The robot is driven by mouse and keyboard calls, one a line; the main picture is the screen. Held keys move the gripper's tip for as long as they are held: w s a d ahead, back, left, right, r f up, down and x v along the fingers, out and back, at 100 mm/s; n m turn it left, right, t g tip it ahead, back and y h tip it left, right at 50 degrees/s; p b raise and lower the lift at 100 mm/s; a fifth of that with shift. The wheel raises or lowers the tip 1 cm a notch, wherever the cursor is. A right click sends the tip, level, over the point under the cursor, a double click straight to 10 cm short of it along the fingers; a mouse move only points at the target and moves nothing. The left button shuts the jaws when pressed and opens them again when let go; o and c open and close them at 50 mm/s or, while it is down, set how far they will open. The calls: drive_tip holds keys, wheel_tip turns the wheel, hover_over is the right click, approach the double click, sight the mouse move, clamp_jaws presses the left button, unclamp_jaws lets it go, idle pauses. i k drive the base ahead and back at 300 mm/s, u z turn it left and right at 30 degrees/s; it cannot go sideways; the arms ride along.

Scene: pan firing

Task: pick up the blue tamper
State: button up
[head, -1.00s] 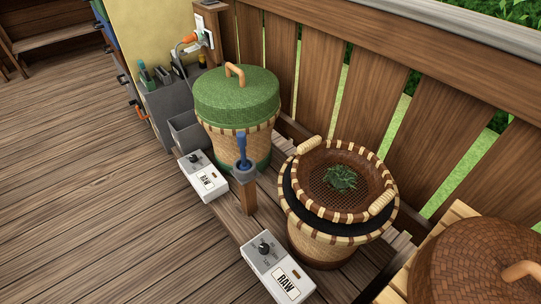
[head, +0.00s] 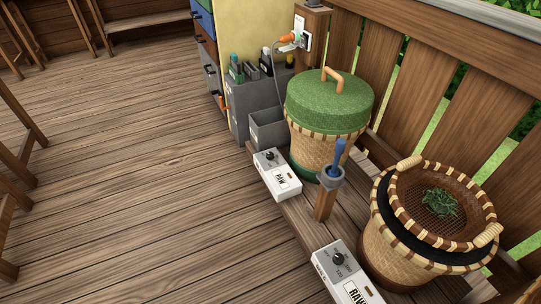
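The blue tamper (head: 338,158) stands upright in a grey cup-shaped holder (head: 327,181) on a short wooden post, in the middle right of the head view. Its handle points up; its lower end is hidden inside the holder. The green-lidded basket (head: 329,108) is just behind it, and the open basket with green leaves is to its right. My gripper is not in view.
A white control box (head: 277,175) lies left of the post and another (head: 346,276) lies nearer. The open woven basket (head: 384,239) crowds the right side, before a wooden railing (head: 436,86). Grey bins (head: 254,106) stand behind. The plank floor (head: 150,180) at left is clear.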

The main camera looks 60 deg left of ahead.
sight(340, 148)
drive_tip(key=u, duration=2.65)
drive_tip(key=k, duration=1)
drive_tip(key=z, duration=0.95)
drive_tip(key=i, duration=1)
